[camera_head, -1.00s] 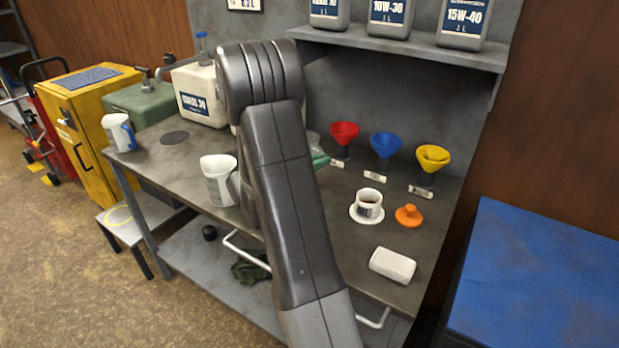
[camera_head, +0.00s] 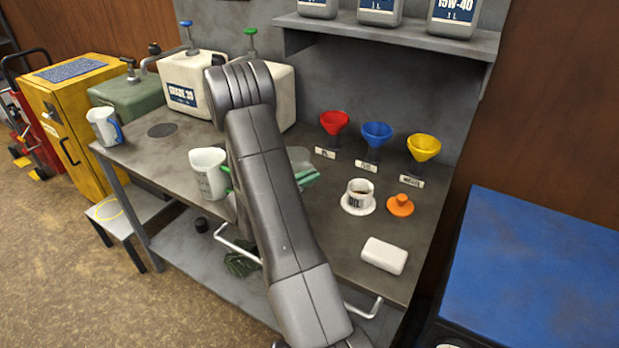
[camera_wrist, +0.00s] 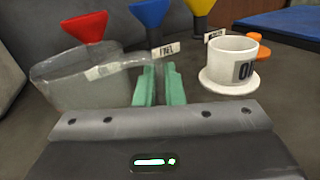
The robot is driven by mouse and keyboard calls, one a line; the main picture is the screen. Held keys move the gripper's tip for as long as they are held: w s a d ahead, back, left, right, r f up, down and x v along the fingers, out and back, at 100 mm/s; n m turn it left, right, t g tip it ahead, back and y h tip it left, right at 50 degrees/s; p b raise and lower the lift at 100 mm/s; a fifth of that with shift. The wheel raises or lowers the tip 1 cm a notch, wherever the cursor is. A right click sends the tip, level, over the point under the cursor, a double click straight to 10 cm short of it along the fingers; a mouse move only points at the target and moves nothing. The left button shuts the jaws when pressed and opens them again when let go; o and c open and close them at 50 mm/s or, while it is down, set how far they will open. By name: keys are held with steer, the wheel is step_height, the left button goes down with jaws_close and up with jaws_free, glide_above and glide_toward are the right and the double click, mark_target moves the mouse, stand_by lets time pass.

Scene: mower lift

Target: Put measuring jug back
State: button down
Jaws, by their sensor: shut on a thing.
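A clear, see-through measuring jug (camera_wrist: 88,85) is at the left of the wrist view, beside my gripper (camera_wrist: 159,72). The two teal fingers are shut with a narrow gap, on what looks like the jug's handle; the grip itself is hard to see. In the head view the jug (camera_head: 300,156) shows partly behind my arm, with the teal fingers (camera_head: 308,178) just right of the arm, over the bench. I cannot tell whether its base touches the bench. A white jug with a green handle (camera_head: 208,176) and one with a blue handle (camera_head: 103,127) stand on the bench to the left.
Red (camera_head: 333,122), blue (camera_head: 376,134) and yellow (camera_head: 424,147) funnels stand behind small labels. Canisters (camera_head: 185,85) stand at the back left; a shelf (camera_head: 400,38) hangs above.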

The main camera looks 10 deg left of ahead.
steer(key=shift+f, duration=0.15)
steer(key=shift+f, duration=0.15)
steer(key=c, duration=1.5)
jaws_free()
steer(key=shift+c, duration=0.2)
steer(key=b+v, duration=0.2)
steer(key=v, duration=1)
